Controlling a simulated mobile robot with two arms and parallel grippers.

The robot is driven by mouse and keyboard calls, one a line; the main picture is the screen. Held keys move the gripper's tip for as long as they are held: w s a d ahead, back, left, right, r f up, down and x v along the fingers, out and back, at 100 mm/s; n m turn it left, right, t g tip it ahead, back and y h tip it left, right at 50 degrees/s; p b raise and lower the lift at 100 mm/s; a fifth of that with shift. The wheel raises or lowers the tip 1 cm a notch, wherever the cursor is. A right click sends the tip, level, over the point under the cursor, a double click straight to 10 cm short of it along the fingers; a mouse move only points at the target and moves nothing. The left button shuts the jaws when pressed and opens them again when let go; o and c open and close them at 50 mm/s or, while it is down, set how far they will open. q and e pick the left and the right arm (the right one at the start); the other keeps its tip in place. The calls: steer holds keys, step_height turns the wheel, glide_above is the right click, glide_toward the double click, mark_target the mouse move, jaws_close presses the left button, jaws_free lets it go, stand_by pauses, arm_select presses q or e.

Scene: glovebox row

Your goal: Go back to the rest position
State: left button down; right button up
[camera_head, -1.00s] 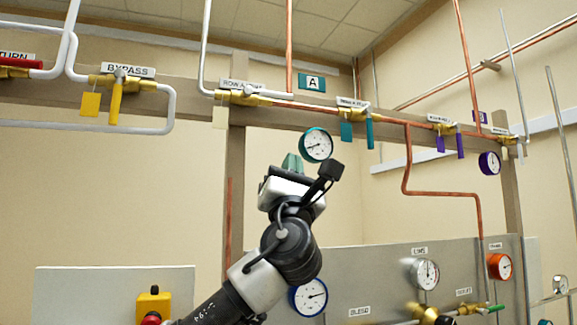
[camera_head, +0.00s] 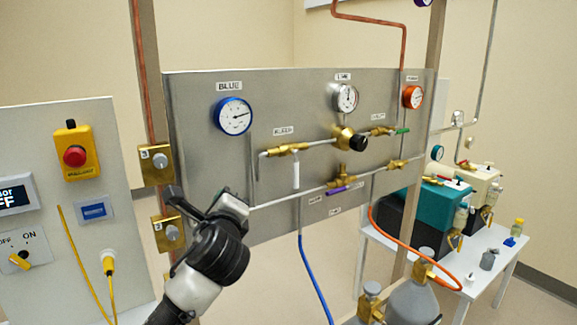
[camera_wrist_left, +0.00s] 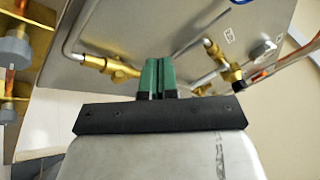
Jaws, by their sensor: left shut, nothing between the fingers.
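My left gripper (camera_head: 230,204) is in front of the lower left part of the grey metal panel (camera_head: 205,110) in the head view. Its arm comes up from the bottom edge. In the left wrist view the green fingers of the gripper (camera_wrist_left: 157,76) are together with nothing between them. They point toward the panel's pipes, and I cannot tell how far off these are. The fingertips are not clear in the head view. My right gripper is in neither view.
The panel carries a blue gauge (camera_head: 233,116), an orange gauge (camera_head: 413,97), brass valves and pipes. A white panel with a red emergency button (camera_head: 75,156) stands left. A white table (camera_head: 408,252) with pumps stands right, with gas cylinders (camera_head: 412,302) in front.

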arm_select(q)
steer(key=s+a+f+n+g+h, duration=0.1)
steer(key=s+f+n+g, duration=0.3)
steer(key=f, duration=0.5)
steer(key=s+a+f+n+g, duration=0.1)
steer(key=s+f+n, duration=0.3)
steer(key=f, duration=0.6)
steer(key=s+a+f+n+g, duration=0.1)
steer(key=s+f+n+g, duration=0.1)
steer(key=s, duration=0.4)
steer(key=s+a+f+n+g+h, duration=0.1)
steer(key=s+f+n+g, duration=0.1)
steer(key=s+f+n, duration=0.2)
steer(key=s+a+f+n+g, duration=0.2)
steer(key=s+f+n, duration=0.1)
steer(key=s+f, duration=0.4)
steer(key=shift+s+f+g+h, duration=0.15)
steer(key=shift+s, duration=0.65)
steer(key=shift+s+f+g+h, duration=0.15)
steer(key=shift+s, duration=0.65)
steer(key=s+a+f+n+g, duration=0.25)
steer(key=s+n, duration=0.25)
steer(key=s, duration=0.6)
step_height(320, 180, down, 26)
steer(key=s+g, duration=0.1)
steer(key=g, duration=0.1)
steer(key=s+a+f+g, duration=0.1)
steer(key=s+a+f, duration=0.1)
steer(key=s+f, duration=1.4)
steer(key=shift+m, duration=0.3)
